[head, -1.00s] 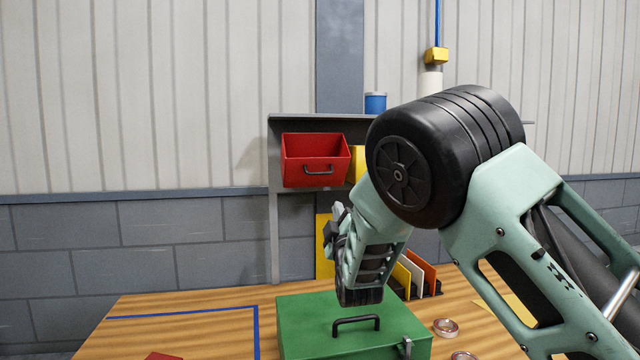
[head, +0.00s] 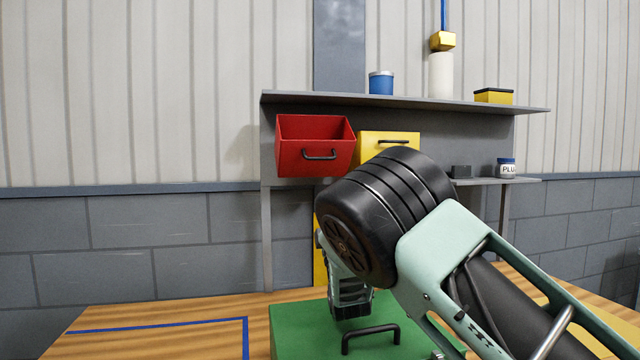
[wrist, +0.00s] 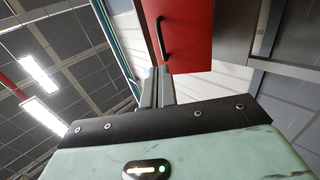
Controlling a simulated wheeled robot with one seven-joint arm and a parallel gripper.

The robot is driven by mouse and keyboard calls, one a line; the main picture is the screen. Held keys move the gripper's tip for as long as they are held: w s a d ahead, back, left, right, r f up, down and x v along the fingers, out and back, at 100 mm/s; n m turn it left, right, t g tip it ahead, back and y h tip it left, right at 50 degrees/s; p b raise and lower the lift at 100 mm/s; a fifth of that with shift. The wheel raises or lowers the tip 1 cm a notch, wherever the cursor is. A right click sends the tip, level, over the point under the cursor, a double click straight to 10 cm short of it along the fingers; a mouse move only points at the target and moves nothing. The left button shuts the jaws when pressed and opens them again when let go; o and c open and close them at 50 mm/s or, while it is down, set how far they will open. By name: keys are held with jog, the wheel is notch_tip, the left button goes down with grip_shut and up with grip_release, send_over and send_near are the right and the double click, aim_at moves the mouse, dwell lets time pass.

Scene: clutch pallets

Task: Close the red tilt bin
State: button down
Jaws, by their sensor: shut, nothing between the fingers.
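The red tilt bin (head: 315,158) hangs at the left end of the grey shelf unit. It is tipped open: its top gapes and its front leans out, with a black handle (head: 320,155) on it. In the wrist view the red bin (wrist: 192,40) shows at the top, with its handle (wrist: 162,38) at its left. My gripper (wrist: 155,78) is shut and empty, its fingers pointing toward the bin's near lower edge; whether they touch it I cannot tell. In the head view my arm hides most of the gripper, below and in front of the bin.
A yellow bin (head: 390,143) sits flush beside the red one. The shelf (head: 450,102) carries a blue can, a white cylinder and a yellow box. A green case (head: 300,335) lies on the wooden bench (head: 150,318) below my arm. The air left of the bin is clear.

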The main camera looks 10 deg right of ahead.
jog(key=p, duration=0.3)
send_near(319, 144)
jog(key=w, duration=0.1)
jog(key=w+r, duration=0.1)
jog(key=shift+w+r, duration=0.1)
jog(key=shift+w, duration=0.25)
jog(key=shift+r+p, duration=0.15)
jog(key=shift+p, duration=0.15)
jog(key=shift+w+r+g+p, duration=0.15)
jog(key=shift+r+g+p, duration=0.3)
jog(key=shift+r+g, duration=0.15)
jog(key=shift+w+r+g+p, duration=0.15)
jog(key=shift+r+g+p, duration=0.3)
jog(key=shift+r+g, duration=0.15)
jog(key=shift+w+r+g+p, duration=0.45)
jog(key=shift+r+g+p, duration=0.45)
jog(key=shift+g+p, duration=0.1)
jog(key=shift+w+r+g+p, duration=0.4)
jog(key=shift+r+g+p, duration=0.15)
jog(key=shift+g+p, duration=0.2)
jog(key=shift+w+r+g+p, duration=0.3)
jog(key=shift+w+g, duration=0.15)
jog(key=shift+w+r, duration=0.2)
jog(key=shift+w, duration=0.15)
